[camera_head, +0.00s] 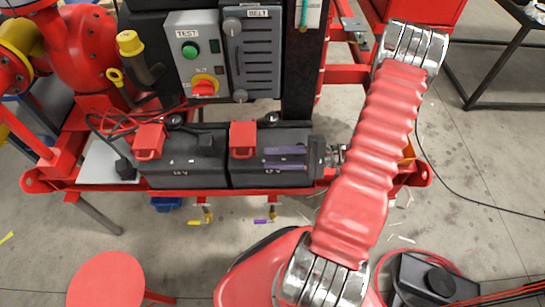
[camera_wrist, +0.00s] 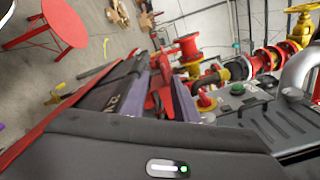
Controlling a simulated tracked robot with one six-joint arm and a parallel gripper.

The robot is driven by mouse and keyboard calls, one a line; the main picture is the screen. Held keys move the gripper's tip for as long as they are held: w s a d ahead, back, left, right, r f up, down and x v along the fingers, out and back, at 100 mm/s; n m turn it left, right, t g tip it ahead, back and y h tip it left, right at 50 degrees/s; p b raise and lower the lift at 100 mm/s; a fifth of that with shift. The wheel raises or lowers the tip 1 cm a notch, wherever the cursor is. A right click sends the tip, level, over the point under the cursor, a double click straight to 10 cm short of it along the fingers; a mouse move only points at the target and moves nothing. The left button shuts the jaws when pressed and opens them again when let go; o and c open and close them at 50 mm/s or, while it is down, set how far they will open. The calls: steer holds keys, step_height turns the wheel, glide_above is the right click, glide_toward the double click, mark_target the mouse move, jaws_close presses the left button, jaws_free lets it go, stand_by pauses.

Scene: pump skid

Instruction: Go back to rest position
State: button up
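My gripper (camera_head: 285,158) is at the right battery, with its two purple fingers pointing left over that battery's black case. The fingers are apart with a dark gap between them, and I see nothing held. In the wrist view my gripper (camera_wrist: 168,96) shows its purple fingers beyond the dark gripper body, with something red visible between them in the background. My red ribbed arm crosses the right side of the head view. No rest position is marked in either view.
Two black batteries (camera_head: 185,170) with red terminal covers (camera_head: 243,138) sit on the red skid frame. Above them is a grey control box (camera_head: 197,55) with a green button and a red knob. A red stool (camera_head: 106,280) stands front left. Concrete floor lies in front.

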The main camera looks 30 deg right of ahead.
steer(key=shift+a+r, duration=0.1)
stand_by(0.3)
steer(key=s+a+r+n+g+h, duration=0.45)
steer(key=a+r+n+g, duration=0.25)
steer(key=a+r+g, duration=0.3)
steer(key=s+a+r+n+t+h, duration=0.1)
steer(key=a+r+n+t+h, duration=0.1)
steer(key=r+h, duration=0.3)
steer(key=s+a+r+n+t+h, duration=0.1)
steer(key=a+r+n+t+h, duration=0.1)
steer(key=r+h, duration=0.3)
steer(key=shift+r+n+t, duration=0.6)
steer(key=shift+r+t, duration=0.3)
steer(key=shift+r, duration=1.3)
steer(key=shift+s+h, duration=0.1)
steer(key=shift+h, duration=0.15)
